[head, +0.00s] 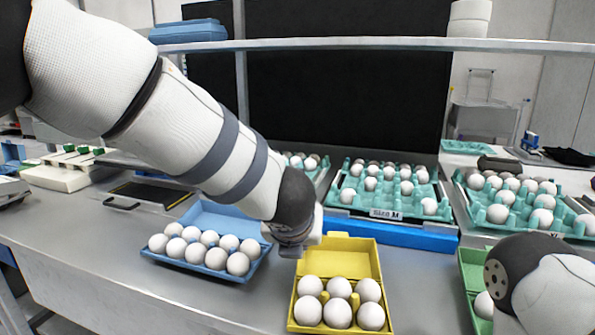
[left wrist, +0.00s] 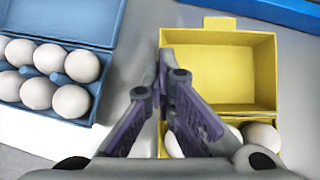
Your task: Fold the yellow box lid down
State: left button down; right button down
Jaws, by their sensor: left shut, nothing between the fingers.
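The yellow egg box (head: 337,302) stands open on the table with several white eggs in it. Its yellow lid (head: 350,262) is raised at the back, and its hollow inside faces the wrist camera in the left wrist view (left wrist: 222,68). My left gripper (head: 292,249) is at the left edge of the lid in the head view. In the left wrist view its fingers (left wrist: 168,72) are shut with nothing between them, over the lid's left side; I cannot tell whether they touch it. The fingers hide part of the eggs. My right gripper is out of view.
A blue egg box (head: 210,258) with several eggs stands open on the left. A green box (head: 470,270) is on the right, partly behind my right arm. Teal trays (head: 385,202) of eggs line the back behind a blue bar (head: 415,238).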

aim_at(291, 312)
pick_arm(q)
jog(key=shift+s+a+r+t, duration=0.1)
jog(key=shift+s+r+t, duration=0.1)
jog(key=shift+s+t, duration=0.25)
jog(key=shift+s+r+t, duration=0.2)
jog(key=shift+s+t, duration=0.05)
jog(key=shift+s, duration=0.25)
jog(key=shift+s+a+r+t, duration=0.1)
jog(key=shift+s+r+t, duration=0.05)
jog(key=shift+s+t, duration=0.6)
jog(key=shift+s+a+f+t+h, duration=0.15)
jog(key=shift+s+t, duration=0.3)
jog(key=shift+s, duration=0.3)
jog(key=shift+s+d+f+t+h, duration=0.15)
jog(key=shift+s+t, duration=0.25)
jog(key=shift+s, duration=0.35)
jog(key=shift+s+a+f, duration=0.1)
jog(key=shift+s+f, duration=0.15)
jog(key=shift+s, duration=0.35)
jog(key=shift+s+a+f, duration=0.1)
jog(key=shift+s+f, duration=0.1)
jog(key=shift+s, duration=0.35)
jog(key=shift+s+a+f, duration=0.1)
jog(key=shift+s+f, duration=0.8)
jog(key=shift+f, duration=0.1)
jog(key=c, duration=2.4)
grip_release()
jog(key=c, duration=2.2)
grip_release()
jog(key=shift+o, duration=0.2)
